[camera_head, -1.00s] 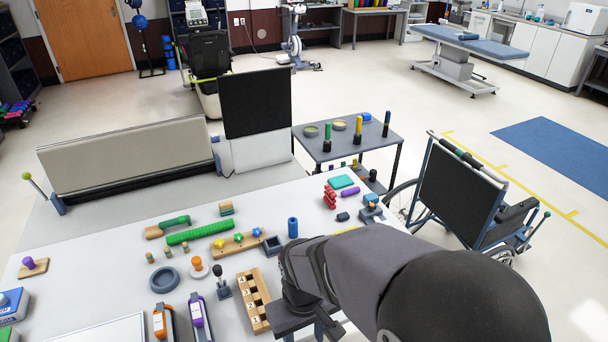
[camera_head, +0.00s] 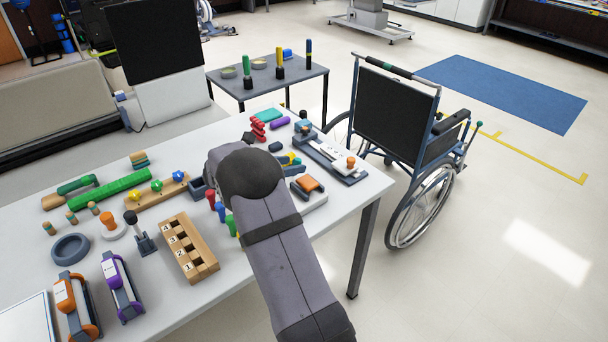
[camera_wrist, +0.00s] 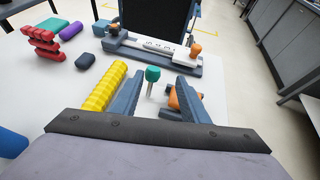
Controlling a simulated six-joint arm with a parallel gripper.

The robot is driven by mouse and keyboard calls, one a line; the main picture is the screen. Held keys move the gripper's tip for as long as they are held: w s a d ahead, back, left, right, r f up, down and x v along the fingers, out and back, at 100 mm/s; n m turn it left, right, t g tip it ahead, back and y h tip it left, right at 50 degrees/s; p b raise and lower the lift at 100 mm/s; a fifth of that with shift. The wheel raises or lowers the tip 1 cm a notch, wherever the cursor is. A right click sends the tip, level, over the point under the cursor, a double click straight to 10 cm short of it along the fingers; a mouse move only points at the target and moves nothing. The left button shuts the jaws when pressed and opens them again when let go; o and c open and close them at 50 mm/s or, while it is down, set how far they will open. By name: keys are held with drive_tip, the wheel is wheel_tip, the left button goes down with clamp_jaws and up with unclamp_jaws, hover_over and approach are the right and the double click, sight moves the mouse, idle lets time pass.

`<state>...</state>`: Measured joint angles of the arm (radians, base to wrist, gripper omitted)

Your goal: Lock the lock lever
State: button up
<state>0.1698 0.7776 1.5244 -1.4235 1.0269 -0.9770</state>
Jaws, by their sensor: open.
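No part is marked as the lock lever, and I cannot tell which one it is. In the wrist view my gripper (camera_wrist: 162,82) is open, with its two blue-grey fingers apart. A teal knob on a thin pale stem (camera_wrist: 152,74) shows upright between the fingers; I cannot tell its distance from them. A black-knobbed lever on a grey base (camera_head: 137,231) stands on the table at the left in the head view. The wheelchair has a teal-tipped lever (camera_head: 477,128) at its right side. In the head view my arm hides most of the gripper.
A yellow ribbed piece (camera_wrist: 106,86) lies left of the fingers, and an orange piece (camera_wrist: 183,98) is partly hidden by the right finger. A slide device (camera_head: 329,157) with an orange knob lies at the table's right end. The wheelchair (camera_head: 396,115) stands beyond that edge.

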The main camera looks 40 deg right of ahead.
drive_tip(key=shift+w+d+f+n+h, duration=0.2)
drive_tip(key=shift+w+d+n, duration=0.1)
drive_tip(key=shift+w+n, duration=0.1)
drive_tip(key=shift+w+d+f+n+h, duration=0.15)
drive_tip(key=shift+w+d+n+h, duration=0.1)
drive_tip(key=shift+w+n, duration=0.15)
drive_tip(key=shift+x, duration=3.65)
drive_tip(key=shift+p, duration=0.35)
clamp_jaws()
